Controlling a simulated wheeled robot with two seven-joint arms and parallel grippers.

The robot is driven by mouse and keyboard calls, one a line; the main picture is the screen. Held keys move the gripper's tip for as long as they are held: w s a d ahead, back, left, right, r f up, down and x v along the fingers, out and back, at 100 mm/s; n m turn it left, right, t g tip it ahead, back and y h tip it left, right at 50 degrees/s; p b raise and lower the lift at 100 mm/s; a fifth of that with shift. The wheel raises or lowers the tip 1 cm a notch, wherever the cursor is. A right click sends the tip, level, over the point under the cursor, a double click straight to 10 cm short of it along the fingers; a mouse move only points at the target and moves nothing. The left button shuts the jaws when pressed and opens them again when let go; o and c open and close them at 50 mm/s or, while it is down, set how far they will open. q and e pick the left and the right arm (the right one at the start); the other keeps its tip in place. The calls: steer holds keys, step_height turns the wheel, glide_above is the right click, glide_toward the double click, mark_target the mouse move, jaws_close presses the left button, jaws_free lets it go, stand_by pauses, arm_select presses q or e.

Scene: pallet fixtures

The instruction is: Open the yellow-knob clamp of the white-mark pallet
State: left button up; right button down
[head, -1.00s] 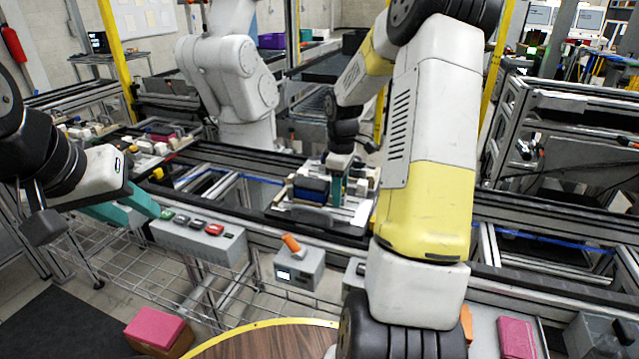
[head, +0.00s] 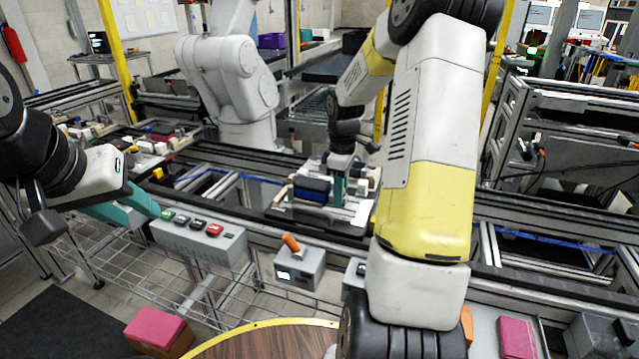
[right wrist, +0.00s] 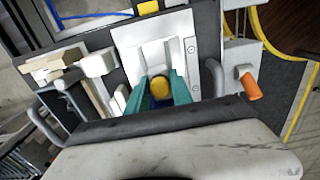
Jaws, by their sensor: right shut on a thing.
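The pallet (head: 295,214) sits on the conveyor in the middle of the head view, with a dark blue block (head: 312,188) on it. In the right wrist view the teal fingers (right wrist: 163,92) are closed around the yellow knob (right wrist: 160,86), one on each side. A pale plate (right wrist: 150,40) lies beyond the knob. I cannot make out the white mark for certain. My left gripper (head: 138,202) is at the left near the button box, away from the pallet; its fingertips are unclear.
A grey button box (head: 198,238) and a smaller box with an orange handle (head: 298,268) stand in front of the conveyor. Another loaded fixture (head: 150,145) is further left. An orange knob (right wrist: 250,86) is to the right.

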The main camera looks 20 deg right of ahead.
steer(key=shift+s+d, duration=0.7)
steer(key=shift+d, duration=0.3)
steer(key=c, duration=1.3)
jaws_free()
steer(key=shift+r, duration=4)
